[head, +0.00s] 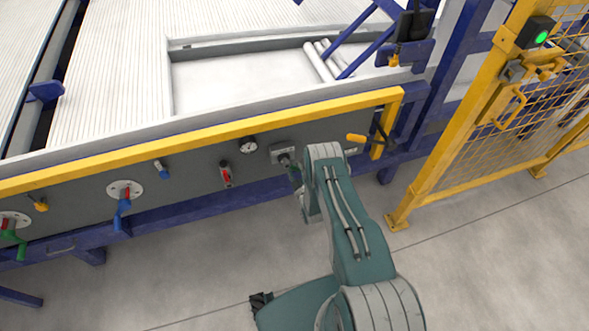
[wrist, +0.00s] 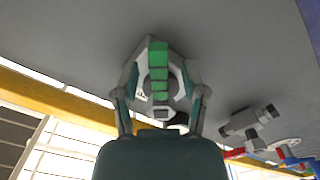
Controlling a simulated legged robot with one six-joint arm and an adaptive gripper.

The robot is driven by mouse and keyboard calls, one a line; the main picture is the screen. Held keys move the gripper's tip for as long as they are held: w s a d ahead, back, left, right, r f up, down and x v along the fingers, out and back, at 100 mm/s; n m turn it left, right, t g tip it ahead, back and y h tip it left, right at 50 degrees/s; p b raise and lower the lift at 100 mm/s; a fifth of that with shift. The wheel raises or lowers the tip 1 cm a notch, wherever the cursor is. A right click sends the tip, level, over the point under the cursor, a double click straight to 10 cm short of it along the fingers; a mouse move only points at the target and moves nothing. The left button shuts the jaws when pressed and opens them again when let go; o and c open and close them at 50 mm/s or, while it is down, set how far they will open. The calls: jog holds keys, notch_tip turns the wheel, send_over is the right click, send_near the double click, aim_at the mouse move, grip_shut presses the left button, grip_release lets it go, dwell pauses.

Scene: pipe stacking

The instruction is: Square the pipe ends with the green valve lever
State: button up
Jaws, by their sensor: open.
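My gripper (wrist: 160,88) is open, with one finger on each side of the lever. I cannot tell whether either finger touches it. In the head view my gripper (head: 295,180) is at the panel, right of the red-handled valve, and my arm hides most of the lever there. Another green handle (head: 18,245) shows at the panel's far left.
The grey panel (head: 190,165) also carries a blue lever (head: 123,205), a red-handled valve (head: 226,175) and a gauge (head: 249,145). A yellow rail (head: 130,145) runs along its top. A yellow mesh gate (head: 470,150) stands at the right. The floor in front is clear.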

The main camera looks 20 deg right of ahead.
jog(key=s, duration=1.1)
jog(key=shift+s, duration=0.15)
jog(key=shift+f, duration=0.1)
dwell(0.9)
jog(key=w, duration=1.2)
grip_shut()
